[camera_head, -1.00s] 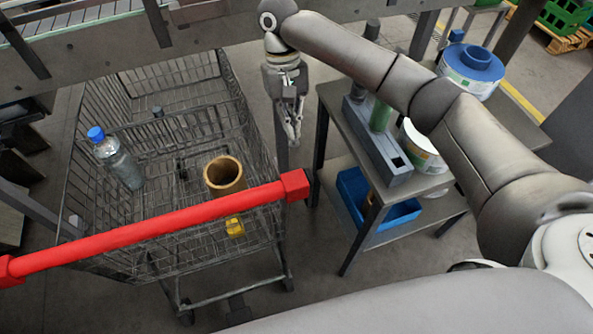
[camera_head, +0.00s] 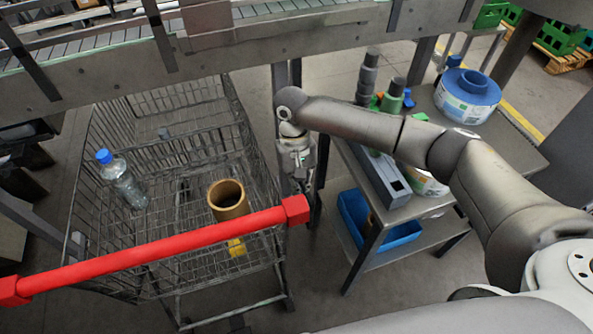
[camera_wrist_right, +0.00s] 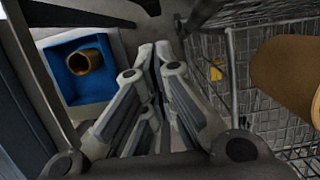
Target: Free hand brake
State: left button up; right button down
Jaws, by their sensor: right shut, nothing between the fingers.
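A wire shopping cart with a red handle bar (camera_head: 160,247) fills the left of the head view. No part that I can clearly identify as a hand brake shows. A small yellow item (camera_head: 236,247) is low near the handle end of the cart; it also shows behind the wire mesh in the wrist view (camera_wrist_right: 215,72). My right gripper (camera_head: 301,186) hangs just outside the cart's right side, beyond the handle's right end. In the wrist view its fingers (camera_wrist_right: 155,52) are together and empty. My left gripper is not in view.
The cart holds a water bottle (camera_head: 123,180) and a brown cardboard tube (camera_head: 229,199). Right of the gripper stands a grey shelf table (camera_head: 510,165) with a blue bin (camera_head: 405,234) on its lower shelf. A conveyor (camera_head: 110,80) runs behind. The gap between cart and table is narrow.

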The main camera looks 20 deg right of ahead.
jog(key=shift+s, duration=0.9)
